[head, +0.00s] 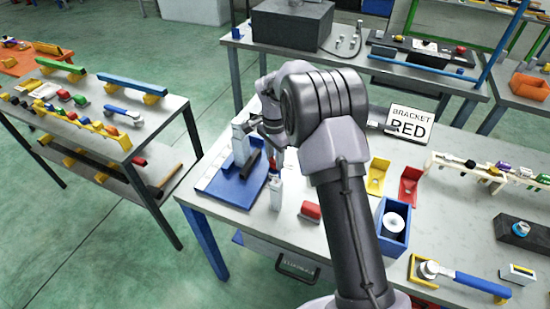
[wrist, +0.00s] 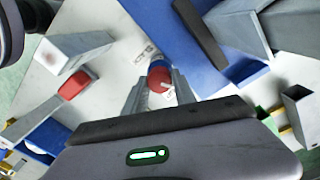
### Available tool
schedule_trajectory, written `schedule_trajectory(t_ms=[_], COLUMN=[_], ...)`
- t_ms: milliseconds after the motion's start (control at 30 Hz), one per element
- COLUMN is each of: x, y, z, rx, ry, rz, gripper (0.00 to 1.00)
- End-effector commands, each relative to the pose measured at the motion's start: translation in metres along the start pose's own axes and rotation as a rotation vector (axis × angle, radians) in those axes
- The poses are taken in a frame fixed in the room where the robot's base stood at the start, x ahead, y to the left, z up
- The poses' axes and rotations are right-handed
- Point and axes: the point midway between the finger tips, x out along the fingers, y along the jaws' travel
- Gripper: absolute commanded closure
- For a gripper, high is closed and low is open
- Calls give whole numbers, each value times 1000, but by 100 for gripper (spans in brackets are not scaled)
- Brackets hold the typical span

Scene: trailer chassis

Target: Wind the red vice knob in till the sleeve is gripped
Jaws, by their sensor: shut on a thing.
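The red vice knob (wrist: 159,82) shows in the wrist view, round, with a pale mark on its face and blue just behind it. My gripper (wrist: 160,88) has its two grey fingers on either side of the knob and is shut on it. In the head view my gripper (head: 272,152) reaches down at the right side of the blue vice base (head: 232,192). The base also shows in the wrist view (wrist: 178,35).
A pale post (head: 275,194) stands close in front of my gripper, with a red block (head: 310,211) to its right. Yellow (head: 377,176) and red (head: 410,186) brackets and a blue bin (head: 394,236) lie further right. A sign (head: 409,123) stands behind.

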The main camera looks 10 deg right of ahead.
Motion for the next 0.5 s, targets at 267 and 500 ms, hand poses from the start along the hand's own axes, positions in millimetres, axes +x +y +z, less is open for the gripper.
schedule_trajectory(t_ms=[267, 500], x=[-1, 0], y=[0, 0], z=[0, 0], rx=[-1, -1], ry=[1, 0], rz=[-1, 0], gripper=[46, 46])
